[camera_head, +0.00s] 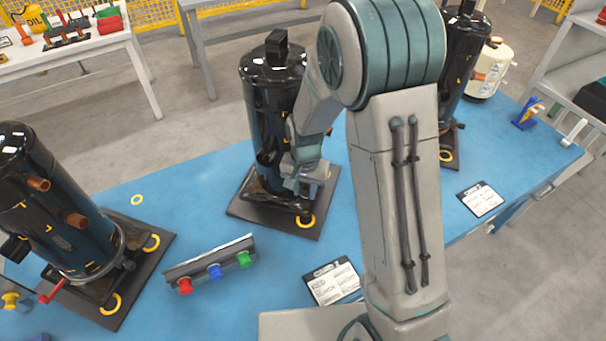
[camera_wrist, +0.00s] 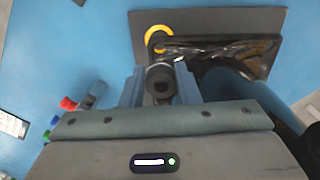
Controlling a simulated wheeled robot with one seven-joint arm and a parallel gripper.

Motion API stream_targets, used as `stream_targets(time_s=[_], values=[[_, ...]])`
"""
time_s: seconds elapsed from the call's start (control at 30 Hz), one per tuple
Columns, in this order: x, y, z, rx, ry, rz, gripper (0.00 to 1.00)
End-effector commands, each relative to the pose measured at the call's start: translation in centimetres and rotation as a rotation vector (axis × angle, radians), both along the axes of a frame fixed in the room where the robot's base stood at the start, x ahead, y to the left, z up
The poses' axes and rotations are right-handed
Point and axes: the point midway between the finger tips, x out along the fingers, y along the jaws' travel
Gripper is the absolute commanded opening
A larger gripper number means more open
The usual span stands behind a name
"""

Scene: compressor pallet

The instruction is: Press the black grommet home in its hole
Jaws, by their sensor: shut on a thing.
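My gripper (camera_head: 305,188) is low at the front of the middle black compressor (camera_head: 262,110), above the corner of its dark base plate (camera_head: 265,212). In the wrist view my gripper (camera_wrist: 160,86) is shut on the black grommet (camera_wrist: 160,77), a dark round piece between the two fingers. A yellow ring (camera_head: 309,224) marks the plate corner just below the gripper. It also shows in the wrist view (camera_wrist: 151,36), beyond the fingers. The hole itself is hidden. I cannot tell whether the grommet touches the plate.
A rack with red, blue and green knobs (camera_head: 212,262) lies left of the plate on the blue table (camera_head: 150,240). Another compressor (camera_head: 45,200) stands at the left, one at the back right (camera_head: 460,60). A printed card (camera_head: 332,282) lies at the front.

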Motion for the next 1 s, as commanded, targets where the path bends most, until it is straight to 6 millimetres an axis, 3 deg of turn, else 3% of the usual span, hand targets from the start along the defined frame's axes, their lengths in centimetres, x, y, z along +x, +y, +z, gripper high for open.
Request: stream_targets(time_s=[0.53,1.0], values=[[-0.4,0.1,-0.1,-0.002,0.002,0.052,0.07],[-0.4,0.2,-4.3,-0.002,0.002,0.05,0.07]])
